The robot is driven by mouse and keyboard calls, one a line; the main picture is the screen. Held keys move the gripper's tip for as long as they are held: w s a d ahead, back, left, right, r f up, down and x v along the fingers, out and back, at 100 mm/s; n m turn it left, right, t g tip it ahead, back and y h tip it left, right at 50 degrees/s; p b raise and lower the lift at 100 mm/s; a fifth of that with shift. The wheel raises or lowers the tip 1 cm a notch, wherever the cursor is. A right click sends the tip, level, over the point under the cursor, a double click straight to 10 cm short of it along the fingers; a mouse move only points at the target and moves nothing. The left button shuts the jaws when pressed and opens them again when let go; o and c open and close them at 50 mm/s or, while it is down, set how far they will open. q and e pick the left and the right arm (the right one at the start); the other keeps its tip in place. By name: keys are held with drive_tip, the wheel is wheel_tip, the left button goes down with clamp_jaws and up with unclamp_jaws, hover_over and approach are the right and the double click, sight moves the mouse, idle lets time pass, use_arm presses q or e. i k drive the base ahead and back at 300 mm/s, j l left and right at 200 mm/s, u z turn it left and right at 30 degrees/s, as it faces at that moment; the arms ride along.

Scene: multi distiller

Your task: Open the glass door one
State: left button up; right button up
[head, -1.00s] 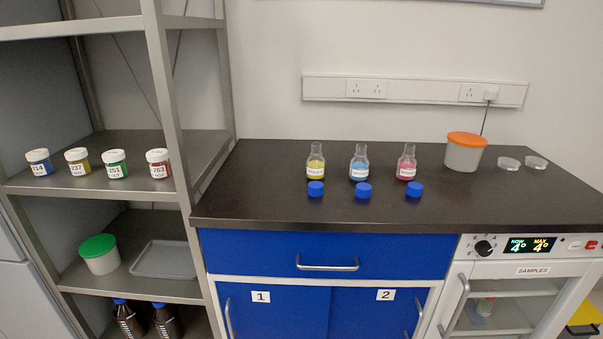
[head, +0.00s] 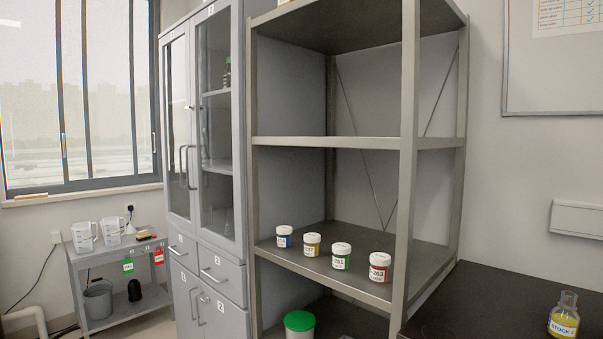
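A tall grey cabinet with two glass doors stands left of the open shelf in the head view. The left glass door (head: 178,125) is narrow in this view and looks shut. The right glass door (head: 217,130) also looks shut, with shelves and a dark item behind its glass. Two upright bar handles (head: 187,167) sit side by side where the doors meet. A small label is at the top of the right door; I cannot read which door is number one. Neither of my grippers is in view.
An open grey shelf (head: 328,143) with several labelled jars (head: 341,256) adjoins the cabinet on the right. A dark bench (head: 470,300) with a yellow flask (head: 564,315) is at lower right. A grey trolley (head: 115,256) with jugs stands left, under the window. Drawers (head: 222,272) are below the glass doors.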

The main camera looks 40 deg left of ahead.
sight(175, 84)
drive_tip(key=u, duration=2.2)
